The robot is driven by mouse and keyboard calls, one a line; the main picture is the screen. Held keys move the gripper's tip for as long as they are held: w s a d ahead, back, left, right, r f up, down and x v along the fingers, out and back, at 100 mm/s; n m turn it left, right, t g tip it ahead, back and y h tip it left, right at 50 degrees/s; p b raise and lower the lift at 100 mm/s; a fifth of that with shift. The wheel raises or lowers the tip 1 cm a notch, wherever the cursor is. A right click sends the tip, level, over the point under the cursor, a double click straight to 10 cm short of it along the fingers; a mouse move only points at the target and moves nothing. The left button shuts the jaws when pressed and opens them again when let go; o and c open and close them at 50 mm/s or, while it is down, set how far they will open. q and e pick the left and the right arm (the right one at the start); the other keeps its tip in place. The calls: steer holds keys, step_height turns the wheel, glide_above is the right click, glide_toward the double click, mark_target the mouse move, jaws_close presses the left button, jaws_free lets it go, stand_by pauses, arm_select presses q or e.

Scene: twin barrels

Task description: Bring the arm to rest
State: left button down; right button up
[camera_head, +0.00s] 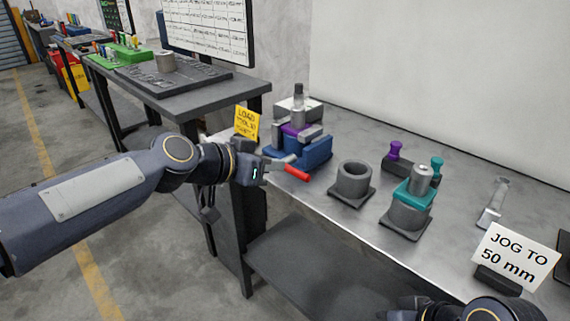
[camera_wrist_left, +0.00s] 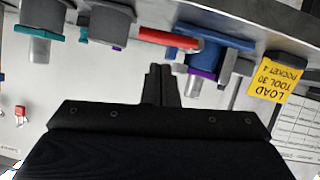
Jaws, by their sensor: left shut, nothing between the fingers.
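My left arm comes in from the left in the head view. Its gripper (camera_head: 283,163) is at the front edge of the grey bench, in front of the blue vise-like fixture (camera_head: 303,152). In the left wrist view the gripper (camera_wrist_left: 160,72) has its two dark fingers together, with nothing between them. A red handle (camera_head: 297,173) lies just beyond the fingertips in the head view; it also shows in the left wrist view (camera_wrist_left: 167,38). I cannot tell whether the fingers touch it. Part of my right arm shows at the bottom right; its gripper fingers cannot be made out.
The bench (camera_head: 330,217) holds an empty grey barrel (camera_head: 353,181), a barrel with a teal-collared tool (camera_head: 409,207), purple and teal pegs on a dark block, and a "JOG TO 50 mm" sign (camera_head: 513,256). A yellow "LOAD TOOL 30" note (camera_head: 246,123) stands beside the fixture. Floor is clear at left.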

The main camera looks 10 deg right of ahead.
arm_select(q)
steer(key=s+a+f+n+y, duration=0.25)
steer(key=s+a, duration=0.35)
steer(key=a, duration=0.3)
steer(key=s+a+f+n+y, duration=0.25)
steer(key=s+a, duration=0.35)
steer(key=a, duration=0.4)
steer(key=s+a+f+n+g+y, duration=0.1)
steer(key=s+a+f+n, duration=0.25)
steer(key=s+f, duration=0.35)
steer(key=s+a+f+n+y, duration=0.1)
steer(key=s+a+f+n, duration=0.2)
steer(key=s+a+f, duration=0.35)
step_height(320, 180, up, 23)
steer(key=s+d+p, duration=0.1)
steer(key=d+p, duration=0.1)
steer(key=p, duration=1.9)
steer(key=shift+s, duration=0.15)
